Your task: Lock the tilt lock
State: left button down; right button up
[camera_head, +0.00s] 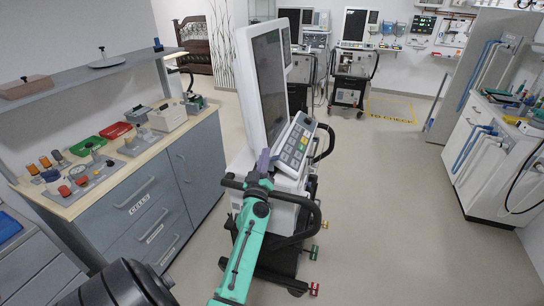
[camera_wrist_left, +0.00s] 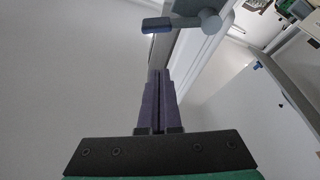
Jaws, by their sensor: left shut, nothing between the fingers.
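The ventilator (camera_head: 246,95) stands in the middle of the head view, with a tall tilted screen above a keypad panel (camera_head: 294,142). In the left wrist view a grey lever with a blue end (camera_wrist_left: 157,25) sticks out to the left from a round grey knob (camera_wrist_left: 211,21); this looks like the tilt lock. I cannot make it out in the head view. My left gripper (camera_head: 263,160) is at the near side of the ventilator, below the screen. Its purple fingers (camera_wrist_left: 159,78) are shut and empty, pointing toward the lever with a gap between.
A blue-grey cabinet (camera_head: 150,202) with knobs and trays on top stands at the left. A dark handle rail (camera_head: 309,217) curves around the ventilator close to my arm. A white counter (camera_head: 480,165) is at the right; the floor between is clear.

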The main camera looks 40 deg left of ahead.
aim_at(272, 160)
pick_arm(q)
jog(key=w+f+b, duration=0.1)
jog(key=w+f, duration=0.1)
jog(key=shift+w+d+f+b, duration=0.2)
jog(key=shift+w+f+b, duration=0.2)
jog(key=shift+f, duration=0.1)
